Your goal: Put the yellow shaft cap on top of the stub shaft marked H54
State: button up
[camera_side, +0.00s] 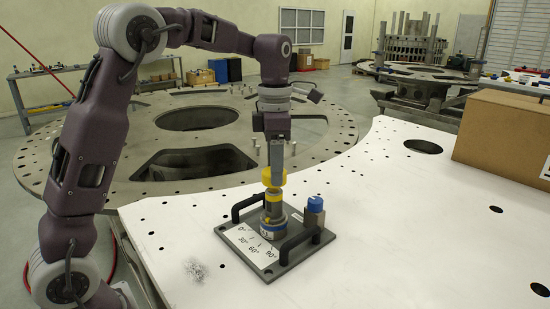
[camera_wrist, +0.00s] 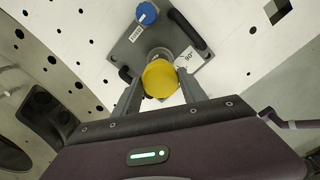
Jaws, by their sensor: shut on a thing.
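The yellow shaft cap (camera_side: 273,177) is held between the fingers of my gripper (camera_side: 276,168), directly over the stub shaft (camera_side: 273,212) on the dark grey plate (camera_side: 240,250). In the side view the cap is at the shaft's top; I cannot tell whether it touches or sits slightly above. In the wrist view the yellow cap (camera_wrist: 160,79) lies between the two fingers (camera_wrist: 160,88) and hides most of the shaft. I cannot read an H54 marking on the shaft.
A blue-topped post (camera_side: 316,205) stands on the plate, right of the shaft. Black handles (camera_side: 299,245) flank the shaft. An angle scale (camera_side: 253,245) lies in front. The white table (camera_side: 400,240) is mostly clear, with a cardboard box (camera_side: 505,135) at right.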

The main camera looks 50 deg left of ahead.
aim_at(275, 190)
jog(key=shift+f, duration=1.95)
jog(key=o, duration=1.5)
notch_tip(275, 190, up, 7)
jog(key=shift+r, duration=0.1)
